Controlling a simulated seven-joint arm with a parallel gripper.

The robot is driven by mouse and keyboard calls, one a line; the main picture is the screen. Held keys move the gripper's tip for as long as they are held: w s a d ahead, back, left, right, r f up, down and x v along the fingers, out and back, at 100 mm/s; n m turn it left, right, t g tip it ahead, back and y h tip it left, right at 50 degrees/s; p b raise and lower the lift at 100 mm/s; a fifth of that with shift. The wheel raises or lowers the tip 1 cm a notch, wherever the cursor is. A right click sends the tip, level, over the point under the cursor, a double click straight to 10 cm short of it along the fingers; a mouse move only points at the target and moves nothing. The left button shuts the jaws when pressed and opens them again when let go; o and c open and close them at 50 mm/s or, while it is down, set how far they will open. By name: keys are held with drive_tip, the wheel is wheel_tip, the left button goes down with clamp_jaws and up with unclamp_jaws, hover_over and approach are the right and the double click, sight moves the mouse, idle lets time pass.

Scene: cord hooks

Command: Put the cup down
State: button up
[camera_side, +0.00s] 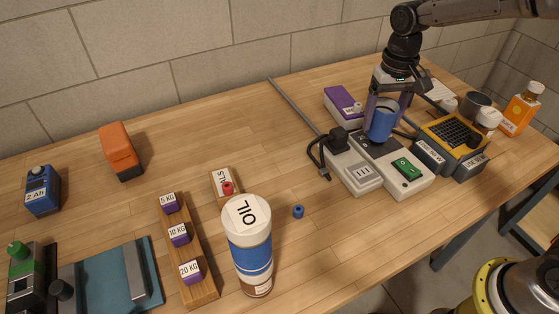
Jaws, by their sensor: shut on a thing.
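A blue cup (380,125) is between the two fingers of my gripper (386,108), which points down and is shut on it. The cup looks upright, in front of and over the back part of a pale box with a green panel (408,170). I cannot tell whether its base touches anything below. A second cup-like vessel, dark grey (477,102), stands to the right near the back.
A pale power box (356,172) with a black plug and cord adjoins on the left. A yellow-and-black device (452,133), bottles and an orange bottle (521,110) crowd the right. A purple box (343,104) lies behind.

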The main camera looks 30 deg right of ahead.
drive_tip(key=s+a+r+n, duration=0.35)
drive_tip(key=s+a, duration=0.45)
drive_tip(key=a, duration=0.4)
hover_over(296, 176)
wheel_tip(296, 176, down, 9)
drive_tip(key=shift+d, duration=0.1)
drive_tip(key=shift+f, duration=1.7)
drive_tip(key=shift+f, duration=0.15)
drive_tip(key=o, duration=1.3)
drive_tip(key=shift+c, duration=0.2)
